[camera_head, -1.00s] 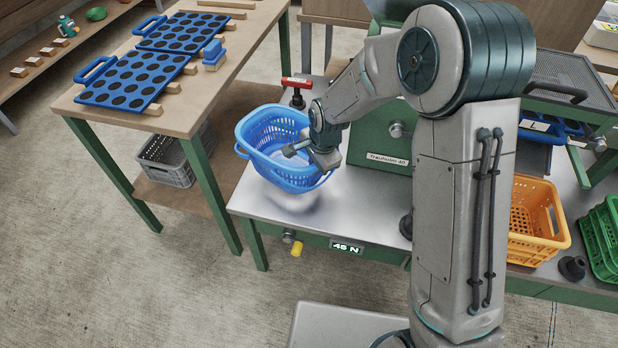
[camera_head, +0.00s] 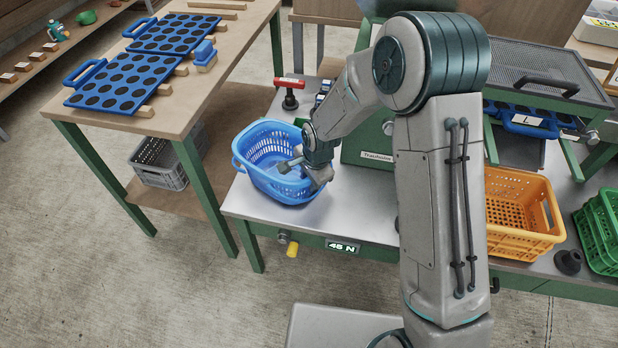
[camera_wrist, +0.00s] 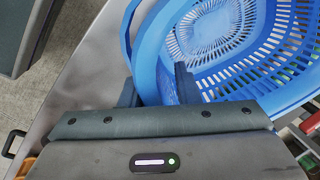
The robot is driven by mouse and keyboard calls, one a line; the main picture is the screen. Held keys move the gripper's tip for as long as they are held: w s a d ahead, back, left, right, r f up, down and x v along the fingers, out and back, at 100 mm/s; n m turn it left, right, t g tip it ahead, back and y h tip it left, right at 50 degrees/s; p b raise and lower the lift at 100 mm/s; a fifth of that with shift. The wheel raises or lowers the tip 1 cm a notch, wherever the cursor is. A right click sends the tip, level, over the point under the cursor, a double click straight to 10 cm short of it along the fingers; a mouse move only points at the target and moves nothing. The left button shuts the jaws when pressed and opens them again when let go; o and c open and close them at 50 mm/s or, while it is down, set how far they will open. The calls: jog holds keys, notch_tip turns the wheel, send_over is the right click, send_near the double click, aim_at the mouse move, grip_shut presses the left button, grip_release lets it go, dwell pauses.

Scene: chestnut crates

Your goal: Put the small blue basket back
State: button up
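The small blue basket (camera_head: 262,178) is upright over the left end of the metal bench top (camera_head: 345,205), low down. I cannot tell whether its base touches the metal. My gripper (camera_head: 304,172) is at its right side. In the wrist view my two fingers (camera_wrist: 157,88) straddle the blue rim of the basket (camera_wrist: 152,62), one outside and one inside. Blue plastic fills the space between them, so the gripper looks shut on the rim. The inside of the basket looks empty where it shows.
A red-handled clamp (camera_head: 290,92) stands behind the basket, and a green press (camera_head: 370,140) is to its right. An orange crate (camera_head: 520,238) and a green crate (camera_head: 600,235) stand farther right. A wooden table (camera_head: 160,118) with blue trays is at left, a grey crate (camera_head: 160,175) below.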

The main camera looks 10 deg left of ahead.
jog(key=shift+r, duration=0.1)
jog(key=p+v, duration=0.2)
jog(key=v, duration=1)
jog(key=s+d+r+n+h, duration=0.1)
jog(key=s+d+r+n, duration=0.1)
jog(key=s+d+r, duration=0.35)
jog(key=s+d+r+n, duration=0.2)
jog(key=d+r+n, duration=0.1)
jog(key=d, duration=0.5)
jog(key=s+d+r+n, duration=0.3)
jog(key=s+d, duration=0.5)
jog(key=s, duration=0.3)
jog(key=shift+n+h, duration=0.3)
jog(key=shift+n, duration=0.3)
jog(key=shift+r, duration=0.1)
